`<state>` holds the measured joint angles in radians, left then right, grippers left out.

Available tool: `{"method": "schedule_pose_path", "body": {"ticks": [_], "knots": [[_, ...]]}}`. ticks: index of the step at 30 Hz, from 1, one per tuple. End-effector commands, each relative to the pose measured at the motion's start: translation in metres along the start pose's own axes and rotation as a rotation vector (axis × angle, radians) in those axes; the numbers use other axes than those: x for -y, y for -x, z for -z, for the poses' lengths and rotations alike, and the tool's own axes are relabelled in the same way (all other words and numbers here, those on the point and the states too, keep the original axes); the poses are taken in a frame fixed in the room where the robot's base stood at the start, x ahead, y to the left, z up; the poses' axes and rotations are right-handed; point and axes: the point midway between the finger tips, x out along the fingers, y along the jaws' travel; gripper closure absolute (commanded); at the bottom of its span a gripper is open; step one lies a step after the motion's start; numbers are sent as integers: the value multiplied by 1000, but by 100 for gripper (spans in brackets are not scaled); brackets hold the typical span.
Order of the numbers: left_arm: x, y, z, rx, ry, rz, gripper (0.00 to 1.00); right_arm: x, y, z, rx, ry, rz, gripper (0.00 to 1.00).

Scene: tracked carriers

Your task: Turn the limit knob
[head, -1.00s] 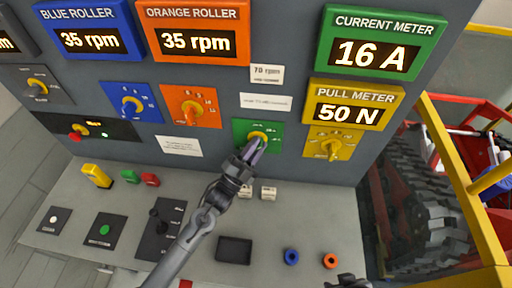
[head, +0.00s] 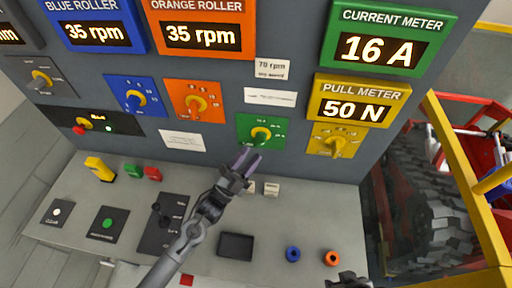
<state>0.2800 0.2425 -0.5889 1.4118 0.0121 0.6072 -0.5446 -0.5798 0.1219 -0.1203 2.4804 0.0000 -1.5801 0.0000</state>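A yellow knob (head: 261,136) sits on a green dial plate (head: 277,123) on the upright panel. Its printing is too small for me to read, so I cannot confirm that it is the limit knob. My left gripper (head: 249,161) is just below and in front of this knob, apart from it. Its two purple fingers are spread with a gap and nothing between them. Part of my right gripper (head: 348,281) shows at the bottom edge, with its fingers not clear. The current meter (head: 390,38) reads 16 A, and the pull meter (head: 355,101) reads 50 N.
A yellow-plate knob (head: 335,144) is to the right, and orange (head: 196,103) and blue (head: 135,99) knobs to the left. Small tags (head: 271,188) stand behind the gripper on the desk. A black tray (head: 236,246) and blue (head: 293,254) and orange (head: 331,258) rings are nearer.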

Motion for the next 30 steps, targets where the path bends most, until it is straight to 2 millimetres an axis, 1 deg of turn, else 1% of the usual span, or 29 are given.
{"method": "schedule_pose_path", "body": {"ticks": [1,6,12,16,30], "knots": [[-1,11,-1,2,0,-1,62,0,-2,-1,0,2,-2,57],[0,35,-1,2,0,-1,62,-1,-4,-2,1,4,-3,57],[0,50,0,1,0,0,62,-1,-5,-2,1,3,-3,57],[0,53,0,0,0,0,62,0,-5,-2,1,1,-1,57],[-1,53,0,16,10,-3,62,2,-5,-1,0,-6,5,57]]}}
